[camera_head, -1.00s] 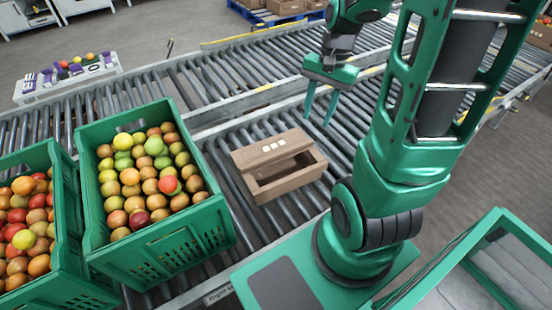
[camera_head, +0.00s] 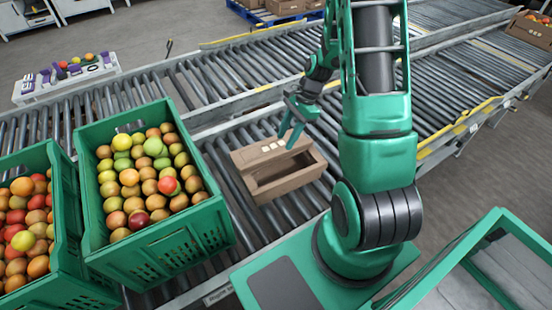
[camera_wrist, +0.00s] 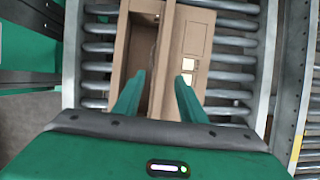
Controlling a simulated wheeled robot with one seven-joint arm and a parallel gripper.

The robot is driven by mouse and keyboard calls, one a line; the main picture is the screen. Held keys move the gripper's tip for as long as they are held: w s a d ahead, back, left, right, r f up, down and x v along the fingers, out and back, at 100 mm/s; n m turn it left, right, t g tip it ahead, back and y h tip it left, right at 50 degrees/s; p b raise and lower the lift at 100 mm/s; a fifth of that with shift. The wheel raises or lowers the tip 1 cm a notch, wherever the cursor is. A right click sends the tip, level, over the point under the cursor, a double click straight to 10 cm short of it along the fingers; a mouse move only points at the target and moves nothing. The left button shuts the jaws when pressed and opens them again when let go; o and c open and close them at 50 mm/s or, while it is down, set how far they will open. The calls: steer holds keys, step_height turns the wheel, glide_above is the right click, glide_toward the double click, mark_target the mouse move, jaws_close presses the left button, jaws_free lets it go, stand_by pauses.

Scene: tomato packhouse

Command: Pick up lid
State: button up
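The lid (camera_head: 258,154) is a flat brown cardboard panel with several small white labels. It rests across the far side of an open brown cardboard box (camera_head: 292,182), leaving part of the box uncovered. My gripper (camera_head: 291,133) is just above the far right end of the lid, pointing down. In the wrist view the lid (camera_wrist: 192,45) is at the right and the box (camera_wrist: 122,50) is to its left. My gripper's fingers (camera_wrist: 160,76) are apart with nothing clearly held, one over the box opening and one over the lid. Whether they touch the cardboard cannot be told.
The box stands on a roller conveyor (camera_head: 225,165). A green crate of tomatoes (camera_head: 165,245) stands close on its left, with another crate (camera_head: 68,285) beyond. A green bin (camera_head: 500,225) is at the lower right. Rollers right of the box are clear.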

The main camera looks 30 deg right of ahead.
mark_target(278, 153)
steer(key=shift+w+x, duration=0.1)
steer(key=shift+x, duration=1.6)
steer(key=shift+w+x, duration=0.15)
steer(key=shift+x, duration=1.6)
steer(key=shift+d, duration=0.1)
jaws_close()
